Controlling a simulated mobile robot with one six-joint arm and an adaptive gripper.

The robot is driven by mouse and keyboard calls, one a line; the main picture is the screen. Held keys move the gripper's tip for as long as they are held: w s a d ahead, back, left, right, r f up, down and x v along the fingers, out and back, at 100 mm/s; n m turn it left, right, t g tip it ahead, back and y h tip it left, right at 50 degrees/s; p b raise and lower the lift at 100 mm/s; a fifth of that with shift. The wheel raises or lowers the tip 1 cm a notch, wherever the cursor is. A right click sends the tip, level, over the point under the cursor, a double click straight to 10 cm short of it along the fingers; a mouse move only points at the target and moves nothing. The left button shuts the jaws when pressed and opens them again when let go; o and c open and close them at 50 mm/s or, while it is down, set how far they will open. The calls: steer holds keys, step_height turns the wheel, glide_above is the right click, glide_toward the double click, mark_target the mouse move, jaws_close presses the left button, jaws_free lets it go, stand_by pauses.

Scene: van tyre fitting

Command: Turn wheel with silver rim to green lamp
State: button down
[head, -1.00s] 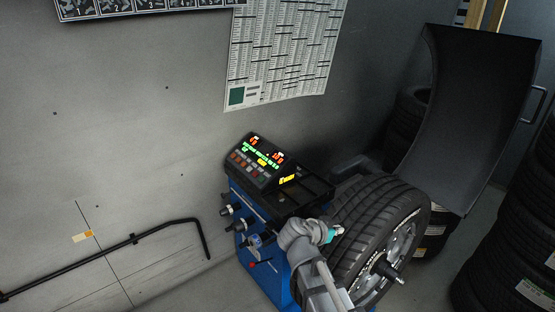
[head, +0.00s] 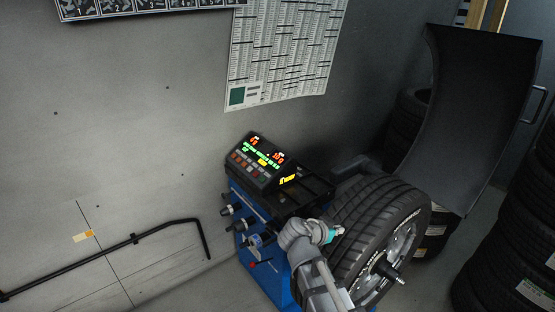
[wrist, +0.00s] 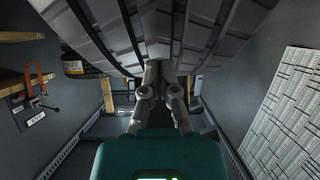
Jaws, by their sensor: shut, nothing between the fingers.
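The wheel with the silver rim (head: 402,246) is mounted on the blue balancing machine (head: 262,262), its black tyre (head: 365,222) facing my arm. The machine's display (head: 262,158) shows red digits and a row of green lights, with yellow lights beside them. My gripper (head: 338,230) is at the near left side of the tyre tread. In the wrist view my gripper (wrist: 160,68) is shut and empty, its fingertips at the tread (wrist: 190,35), which fills the top. I cannot tell whether the tips touch the rubber.
A raised dark wheel guard (head: 470,110) stands behind the wheel. Stacked tyres (head: 515,240) stand at the right. A black bar (head: 110,255) runs along the wall at the left. A printed chart (head: 285,50) hangs on the wall.

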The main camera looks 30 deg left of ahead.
mark_target(326, 254)
steer(key=shift+w+d+f+b, duration=0.1)
steer(key=shift+w+f+b, duration=0.15)
steer(key=shift+f+b, duration=0.15)
stand_by(0.4)
steer(key=shift+s+f, duration=0.1)
steer(key=shift+s+f+b, duration=0.2)
steer(key=shift+s+b, duration=0.05)
steer(key=shift+b, duration=0.05)
steer(key=shift+s+a+f+b, duration=0.3)
steer(key=shift+s+b, duration=0.05)
steer(key=shift+s, duration=0.15)
stand_by(0.5)
steer(key=shift+s+a+f+b, duration=0.2)
steer(key=shift+s+f+b, duration=0.2)
steer(key=shift+f+b, duration=0.1)
steer(key=shift+s+a+f+b, duration=0.15)
steer(key=shift+s+f+b, duration=0.25)
steer(key=shift+f+b, duration=0.1)
stand_by(0.6)
steer(key=shift+s+a+f+b, duration=0.1)
steer(key=shift+s+f+b, duration=0.2)
steer(key=shift+f+b, duration=0.05)
steer(key=shift+s+a+f+b, duration=0.15)
steer(key=shift+s+f+b, duration=0.25)
steer(key=shift+f+b, duration=0.1)
stand_by(0.5)
steer(key=shift+s+a+f+b, duration=0.2)
steer(key=shift+s+f+b, duration=0.2)
steer(key=shift+f+b, duration=0.15)
